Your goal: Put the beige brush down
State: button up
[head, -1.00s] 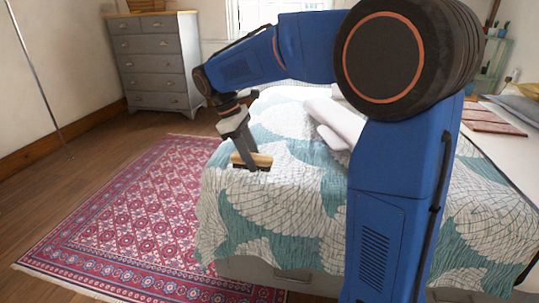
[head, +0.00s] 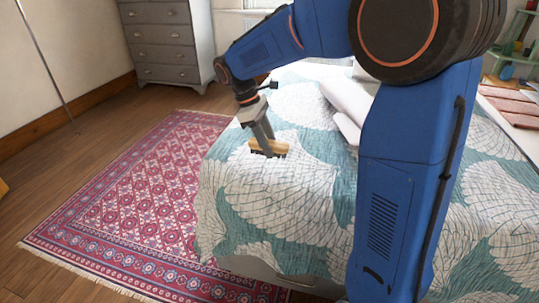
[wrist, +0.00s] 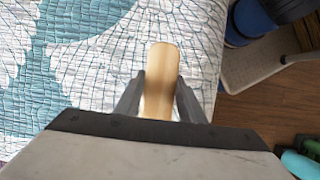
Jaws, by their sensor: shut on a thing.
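The beige brush (head: 284,148) is held in my gripper (head: 268,150), low over the near left part of the bed (head: 290,210). In the wrist view the brush's pale wooden body (wrist: 161,75) stands between the two grey fingers of my gripper (wrist: 160,98), which are shut on it. White and teal quilt lies beneath it. I cannot tell whether the brush touches the quilt or hangs just above it.
White pillows or rolled bedding (head: 347,105) lie further back on the bed. A red patterned rug (head: 140,200) covers the floor to the left. A grey chest of drawers (head: 168,42) stands at the back. The quilt around the brush is clear.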

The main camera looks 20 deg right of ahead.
jog(key=shift+f, duration=2.05)
jog(key=o, duration=0.9)
jog(key=shift+f, duration=0.1)
jog(key=v, duration=1.2)
jog(key=shift+a, duration=0.1)
